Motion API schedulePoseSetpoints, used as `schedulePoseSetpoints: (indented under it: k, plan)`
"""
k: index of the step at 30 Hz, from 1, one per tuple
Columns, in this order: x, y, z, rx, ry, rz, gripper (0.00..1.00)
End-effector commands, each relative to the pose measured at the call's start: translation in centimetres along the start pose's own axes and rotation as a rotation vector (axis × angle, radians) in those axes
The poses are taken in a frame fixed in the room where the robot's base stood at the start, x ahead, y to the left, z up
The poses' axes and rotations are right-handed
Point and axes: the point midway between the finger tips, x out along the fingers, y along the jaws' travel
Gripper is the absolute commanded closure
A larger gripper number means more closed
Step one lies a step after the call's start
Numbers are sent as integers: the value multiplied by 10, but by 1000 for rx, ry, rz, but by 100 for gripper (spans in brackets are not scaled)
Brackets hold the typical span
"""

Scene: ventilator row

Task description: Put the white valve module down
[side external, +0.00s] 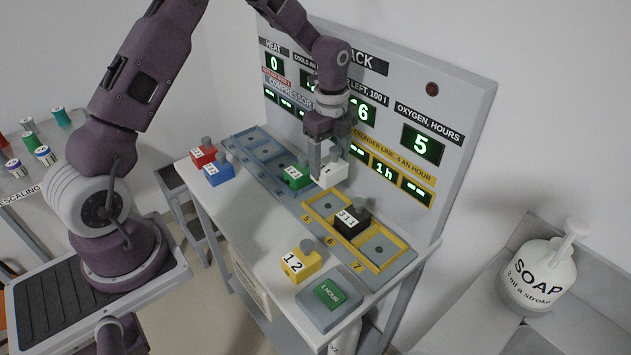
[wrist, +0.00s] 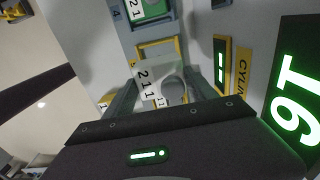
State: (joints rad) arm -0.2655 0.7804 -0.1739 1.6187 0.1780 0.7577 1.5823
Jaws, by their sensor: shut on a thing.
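The white valve module (side external: 331,173) is between the fingers of my gripper (side external: 327,158), which is shut on it. It is close to the panel, just right of the green module (side external: 293,178) and behind yellow-framed slot 5 (side external: 309,208). In the wrist view the white module (wrist: 150,78) shows its numbered label and grey knob between the fingers (wrist: 165,95). Part of a yellow frame (wrist: 143,45) shows beyond it. It appears raised above the row; its underside is hidden, so I cannot tell the exact gap.
A black module (side external: 350,222) sits in slot 6; slot 7 (side external: 379,250) is empty. A yellow module (side external: 301,264) and a green 1 HOUR button (side external: 329,294) are in front. Red (side external: 203,156) and blue (side external: 219,174) modules stand left. The display panel (side external: 455,100) rises behind.

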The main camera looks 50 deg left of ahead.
Motion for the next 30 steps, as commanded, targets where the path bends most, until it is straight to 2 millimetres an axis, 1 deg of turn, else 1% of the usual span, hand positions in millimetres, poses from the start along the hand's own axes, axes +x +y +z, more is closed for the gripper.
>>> schedulePoseSetpoints:
  k: [1, 4, 5, 7, 8, 9, 11, 13, 15, 18, 20, 24, 29, 30]
  plan:
    - [-4, 0, 0, 0, 0, -1, 93]
    - [-6, 6, 7, -5, -2, 2, 93]
    - [-6, 10, 12, -9, -3, 3, 93]
    - [-4, 25, 28, -16, -7, 5, 93]
    - [-3, 33, 36, -18, -9, 6, 93]
    - [-1, 46, 48, -22, -11, 7, 93]
    - [0, 68, 63, -23, -13, 10, 93]
    - [2, 95, 78, -23, -13, 9, 93]
    - [3, 121, 87, -17, -10, 6, 93]
    - [3, 148, 93, -8, -4, 1, 93]
    - [6, 157, 94, -2, -1, 1, 93]
    - [37, 162, 92, 5, 4, 3, 93]
    - [66, 161, 93, 2, 2, 2, 93]
    - [75, 161, 93, 3, 3, 4, 93]
